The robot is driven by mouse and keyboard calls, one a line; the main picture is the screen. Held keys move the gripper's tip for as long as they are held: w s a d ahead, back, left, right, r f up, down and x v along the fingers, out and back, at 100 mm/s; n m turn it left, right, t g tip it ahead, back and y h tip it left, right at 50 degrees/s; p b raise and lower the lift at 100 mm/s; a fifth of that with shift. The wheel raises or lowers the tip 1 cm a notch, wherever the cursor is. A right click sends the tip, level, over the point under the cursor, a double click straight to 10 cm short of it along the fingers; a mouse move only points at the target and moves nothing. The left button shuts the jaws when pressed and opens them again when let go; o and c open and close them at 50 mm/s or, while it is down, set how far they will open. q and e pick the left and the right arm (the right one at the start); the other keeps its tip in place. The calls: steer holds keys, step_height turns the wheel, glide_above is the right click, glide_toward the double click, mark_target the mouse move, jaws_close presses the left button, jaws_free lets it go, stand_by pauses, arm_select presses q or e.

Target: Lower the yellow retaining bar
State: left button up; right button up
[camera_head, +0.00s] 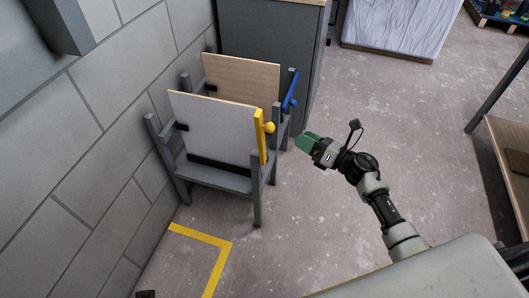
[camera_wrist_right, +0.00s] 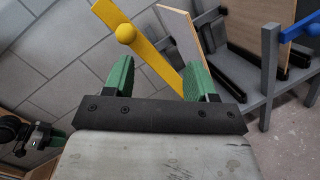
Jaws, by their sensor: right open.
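The yellow retaining bar (camera_head: 260,142) stands nearly upright at the front right edge of a pale panel (camera_head: 212,127) in a grey rack (camera_head: 222,180). It has a round yellow knob (camera_head: 269,128). My right gripper (camera_head: 304,143), with green fingers, is open and empty, a little right of the bar and apart from the knob. In the right wrist view the bar (camera_wrist_right: 153,61) runs slanted beyond the open fingers (camera_wrist_right: 158,80), with its knob (camera_wrist_right: 126,33) up left.
A blue bar (camera_head: 290,91) is at the rack's rear slot, beside a wooden panel (camera_head: 240,75). A grey cabinet (camera_head: 300,60) stands behind and a block wall (camera_head: 80,150) at left. A wrapped pallet (camera_head: 400,25) is farther back. The floor right of the rack is clear.

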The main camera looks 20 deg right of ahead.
mark_target(264, 125)
steer(key=w+a+r+n+g+y+b, duration=0.1)
steer(key=a+n, duration=0.2)
steer(key=n, duration=0.1)
steer(key=w+a+r+n+g+y+b, duration=0.1)
steer(key=w+a+n+g+b, duration=0.1)
steer(key=a+n, duration=0.2)
steer(key=w+a+r+n+g+b, duration=0.1)
steer(key=w+a+n+b, duration=0.1)
steer(key=a+n, duration=0.1)
steer(key=shift+w+a+n+g+y, duration=0.3)
steer(key=shift+a+n+y, duration=0.1)
steer(key=shift+n, duration=0.1)
arm_select(q)
steer(key=shift+t, duration=0.5)
steer(key=v, duration=0.4)
steer(key=shift+w+a+r, duration=0.1)
steer(key=shift+w+r, duration=0.15)
steer(key=shift+w, duration=0.15)
arm_select(e)
steer(key=shift+s, duration=0.1)
steer(key=shift+d, duration=0.1)
jaws_close()
